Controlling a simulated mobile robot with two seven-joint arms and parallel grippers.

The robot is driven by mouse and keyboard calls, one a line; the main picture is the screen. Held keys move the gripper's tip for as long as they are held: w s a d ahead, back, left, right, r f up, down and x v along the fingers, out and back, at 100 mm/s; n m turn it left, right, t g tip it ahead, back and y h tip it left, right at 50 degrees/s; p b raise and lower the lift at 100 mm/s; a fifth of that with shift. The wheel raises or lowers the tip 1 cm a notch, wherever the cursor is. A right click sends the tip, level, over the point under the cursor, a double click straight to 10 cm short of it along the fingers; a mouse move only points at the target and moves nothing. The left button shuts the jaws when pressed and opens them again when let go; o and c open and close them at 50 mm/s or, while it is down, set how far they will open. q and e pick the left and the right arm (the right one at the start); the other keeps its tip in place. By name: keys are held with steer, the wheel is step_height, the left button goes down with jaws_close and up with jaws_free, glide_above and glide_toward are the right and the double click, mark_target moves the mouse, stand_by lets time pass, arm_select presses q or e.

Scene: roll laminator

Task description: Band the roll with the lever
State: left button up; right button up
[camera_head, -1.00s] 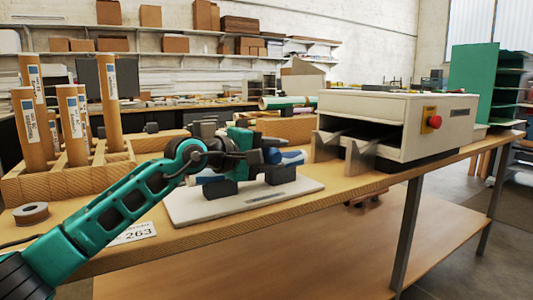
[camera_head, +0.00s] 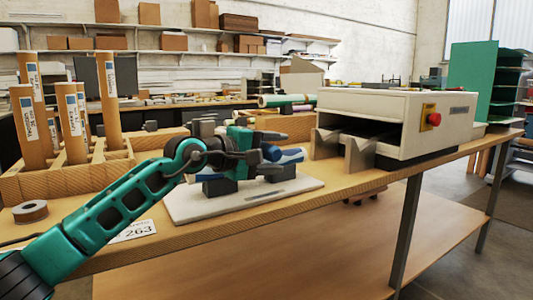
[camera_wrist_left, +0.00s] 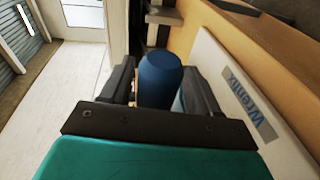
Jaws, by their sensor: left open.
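The banding stand has a pale base plate (camera_head: 290,190) on the bench, with dark blocks on it. In the left wrist view a rounded dark blue grip (camera_wrist_left: 160,78), which looks like the lever's handle, stands between the two black fingers of my left gripper (camera_wrist_left: 158,92). The fingers are open on both sides of it; I cannot tell whether either touches it. The lever's arm is hidden behind my gripper. My right gripper is in neither view.
A white laminator (camera_head: 385,115) with a red knob stands to the right on the bench. A wooden rack (camera_head: 70,178) of upright tubes stands at the left. A tape ring (camera_head: 30,211) and a number card (camera_head: 134,231) lie near the front edge.

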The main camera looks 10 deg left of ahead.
arm_select(q)
steer(key=v, duration=1.3)
steer(key=shift+p, duration=0.45)
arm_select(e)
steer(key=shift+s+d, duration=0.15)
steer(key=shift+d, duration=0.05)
arm_select(q)
steer(key=shift+f, duration=0.1)
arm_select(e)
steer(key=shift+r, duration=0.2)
